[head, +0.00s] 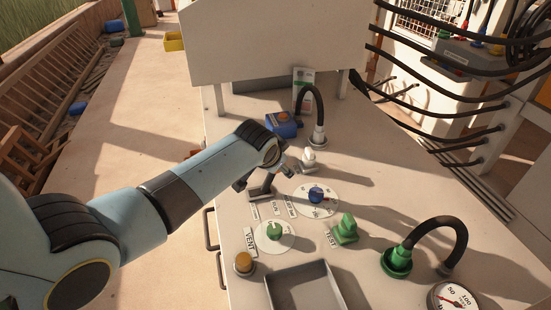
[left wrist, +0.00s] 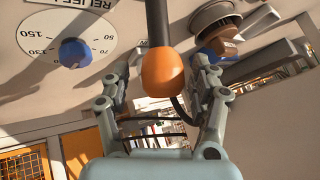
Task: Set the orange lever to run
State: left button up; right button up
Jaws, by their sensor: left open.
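The orange lever's ball knob (left wrist: 163,73) sits on a dark shaft between the fingers of my left gripper (left wrist: 162,80) in the left wrist view. The fingers are open on both sides of the knob; I see no clear contact. In the head view my left gripper (head: 263,178) is over the lever's dark base (head: 262,190), and the orange knob is hidden by my arm. Small label plates, one seeming to read RUN (head: 275,210), lie in front of the lever; which position it is in, I cannot tell. My right gripper is not in view.
A blue relief knob on a white dial (head: 316,196) is close to the right of the lever. A green knob on a dial (head: 274,231), a green valve (head: 346,229), a brown button (head: 244,262) and a grey tray (head: 303,287) are nearer the front. A blue-and-orange part (head: 282,124) stands behind.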

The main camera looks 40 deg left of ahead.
pick_arm(q)
jog(key=v, duration=1.1)
jog(key=shift+s+d, duration=0.1)
jog(key=shift+s, duration=0.05)
